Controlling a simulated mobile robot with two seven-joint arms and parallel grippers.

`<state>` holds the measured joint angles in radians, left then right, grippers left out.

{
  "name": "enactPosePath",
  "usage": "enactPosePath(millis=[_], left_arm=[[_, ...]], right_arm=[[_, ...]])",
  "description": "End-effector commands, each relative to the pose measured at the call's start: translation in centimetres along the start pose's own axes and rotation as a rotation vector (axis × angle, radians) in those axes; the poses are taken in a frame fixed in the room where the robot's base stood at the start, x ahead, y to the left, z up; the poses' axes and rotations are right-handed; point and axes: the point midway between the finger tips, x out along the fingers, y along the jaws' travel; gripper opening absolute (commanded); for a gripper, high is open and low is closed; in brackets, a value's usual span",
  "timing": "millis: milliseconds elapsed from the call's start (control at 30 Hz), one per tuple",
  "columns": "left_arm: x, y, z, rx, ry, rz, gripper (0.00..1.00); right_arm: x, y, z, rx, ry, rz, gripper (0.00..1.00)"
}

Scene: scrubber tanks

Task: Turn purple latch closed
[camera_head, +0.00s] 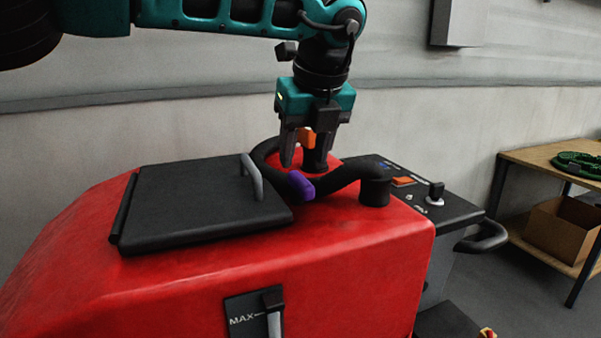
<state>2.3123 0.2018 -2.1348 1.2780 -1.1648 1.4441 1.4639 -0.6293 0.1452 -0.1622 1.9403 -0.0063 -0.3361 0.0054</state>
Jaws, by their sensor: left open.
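The purple latch (300,185) is a small purple piece at the right edge of the black lid, on top of the red scrubber machine (340,255). The black lid (200,205) lies flat on the machine and has a grey handle (252,176). My left gripper (302,162) points down just above and behind the latch. Its jaws are open and appear empty. An orange piece (306,138) shows between or behind the fingers; I cannot tell what it belongs to. Whether the fingertips touch the latch or the hose is unclear. My right gripper is not in view.
A thick black hose (345,178) curves around the latch to a black fitting (374,190). A control panel (410,187) sits behind right. A wooden table (545,155) with a green coil and a cardboard box (562,232) stands at right. A wall runs behind.

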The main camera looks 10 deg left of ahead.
Motion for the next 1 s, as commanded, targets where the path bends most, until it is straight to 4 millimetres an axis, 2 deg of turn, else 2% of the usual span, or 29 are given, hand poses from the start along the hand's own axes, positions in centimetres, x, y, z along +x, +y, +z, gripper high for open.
enactPosePath(millis=[100, 300, 700, 1000], left_arm=[[2.3, 0.0, 0.0, 0.001, 0.003, 0.002, 0.5], [4.8, 0.0, 0.0, 0.001, 0.001, 0.0, 0.5], [5.5, 0.0, 0.0, 0.001, 0.001, -0.002, 0.5], [5.5, 0.0, 0.0, 0.001, 0.001, -0.002, 0.21]], right_arm=[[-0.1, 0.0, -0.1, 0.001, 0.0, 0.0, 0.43], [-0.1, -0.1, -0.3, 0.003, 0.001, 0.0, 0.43], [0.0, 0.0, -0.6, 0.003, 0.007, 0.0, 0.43], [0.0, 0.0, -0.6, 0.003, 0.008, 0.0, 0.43]])
